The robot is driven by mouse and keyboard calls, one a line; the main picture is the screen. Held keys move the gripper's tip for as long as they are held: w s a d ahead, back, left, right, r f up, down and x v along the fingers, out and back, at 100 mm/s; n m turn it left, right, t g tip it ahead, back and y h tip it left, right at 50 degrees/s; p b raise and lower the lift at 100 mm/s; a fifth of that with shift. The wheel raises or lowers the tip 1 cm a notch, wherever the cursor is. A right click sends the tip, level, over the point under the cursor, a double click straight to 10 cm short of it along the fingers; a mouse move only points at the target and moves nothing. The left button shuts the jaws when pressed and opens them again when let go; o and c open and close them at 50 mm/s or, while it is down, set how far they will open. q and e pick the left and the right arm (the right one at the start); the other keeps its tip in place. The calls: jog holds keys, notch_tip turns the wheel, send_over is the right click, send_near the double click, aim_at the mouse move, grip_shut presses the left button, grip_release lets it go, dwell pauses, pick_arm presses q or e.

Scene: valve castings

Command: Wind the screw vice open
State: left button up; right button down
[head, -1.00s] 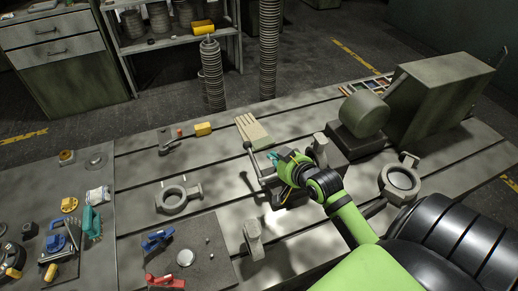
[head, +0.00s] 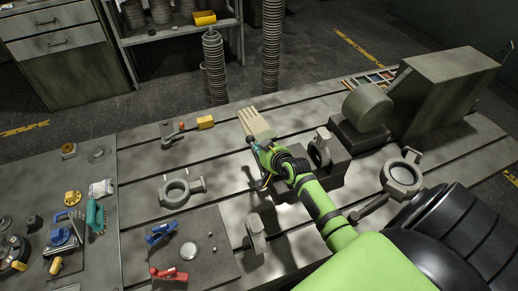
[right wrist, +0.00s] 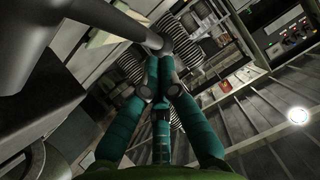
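The grey screw vice (head: 334,170) stands on the slotted bench, right of the middle in the head view. A grey part with a round opening (head: 320,150) shows at its top. My right gripper (head: 256,148) is at the left end of the vice, by its handle. In the right wrist view the handle (right wrist: 128,25) is a grey bar with a round knob at its end. The teal fingers (right wrist: 165,68) are close together at that knob and look shut on the bar. My arm hides part of the vice screw. My left gripper is in neither view.
A ring casting (head: 174,192) lies to the left, another (head: 402,176) to the right. A grey upright part (head: 254,234) stands in front. A large machine (head: 445,95) fills the back right.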

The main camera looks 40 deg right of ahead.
jog(key=shift+w+f, duration=0.15)
jog(key=shift+f, duration=0.25)
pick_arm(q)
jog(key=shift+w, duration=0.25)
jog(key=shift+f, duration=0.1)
pick_arm(e)
jog(key=shift+f, duration=0.1)
jog(key=shift+w+f+b, duration=0.25)
jog(key=shift+f+b, duration=0.3)
jog(key=shift+b, duration=0.05)
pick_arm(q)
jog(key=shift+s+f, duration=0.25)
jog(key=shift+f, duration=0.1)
